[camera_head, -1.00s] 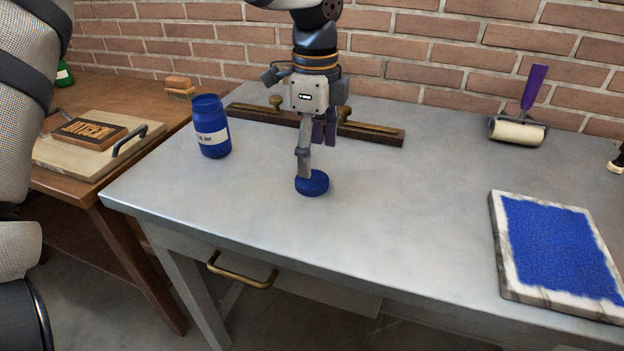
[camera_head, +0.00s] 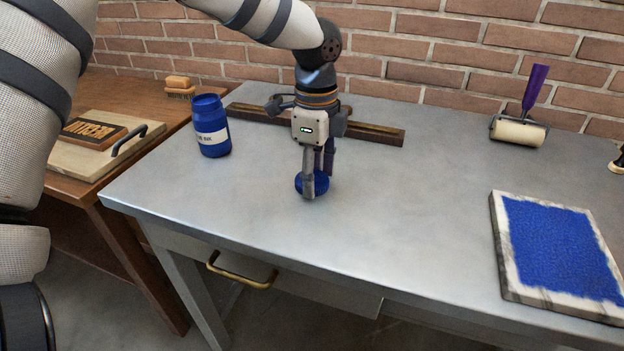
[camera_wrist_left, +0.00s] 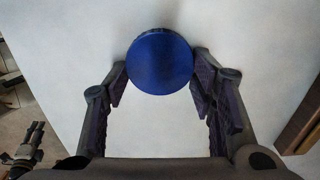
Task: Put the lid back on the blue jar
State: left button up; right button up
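The blue jar (camera_head: 212,128) with a white label stands upright near the left end of the metal table. Its lid, a flat blue disc (camera_head: 299,183), lies on the table to the right of the jar. My left gripper (camera_head: 317,190) points down over the lid, one finger in front of it in the head view. In the left wrist view the round lid (camera_wrist_left: 160,60) shows between the spread fingertips (camera_wrist_left: 160,76), close to both; whether they touch it is hard to tell. What seems to be my right gripper (camera_wrist_left: 34,138) shows small at the lower left there.
A dark wooden bar (camera_head: 372,133) with brass fittings lies behind the gripper. A blue inked slab (camera_head: 560,245) and a roller with a purple handle (camera_head: 519,130) are at the right. A wooden table (camera_head: 75,195) with a printing block (camera_head: 93,132) adjoins at left. The table's middle is clear.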

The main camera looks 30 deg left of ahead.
pick_arm(q)
jog(key=shift+r, duration=0.55)
jog(key=r, duration=0.3)
jog(key=shift+s+d+r+p, duration=0.1)
jog(key=shift+s+r+p, duration=0.15)
jog(key=shift+s+p, duration=0.05)
jog(key=s+d+r, duration=0.2)
jog(key=s+r, duration=0.2)
jog(key=s, duration=0.2)
jog(key=s+d+r+p, duration=0.1)
jog(key=s+r, duration=0.3)
jog(key=s, duration=0.3)
jog(key=shift+d+r+p, duration=0.2)
jog(key=shift+d+p, duration=0.1)
jog(key=shift+d, duration=0.1)
pick_arm(e)
jog(key=shift+t, duration=0.7)
jog(key=shift+w+r, duration=1.4)
jog(key=shift+w, duration=0.1)
pick_arm(q)
jog(key=shift+w, duration=0.1)
pick_arm(e)
jog(key=shift+o, duration=0.2)
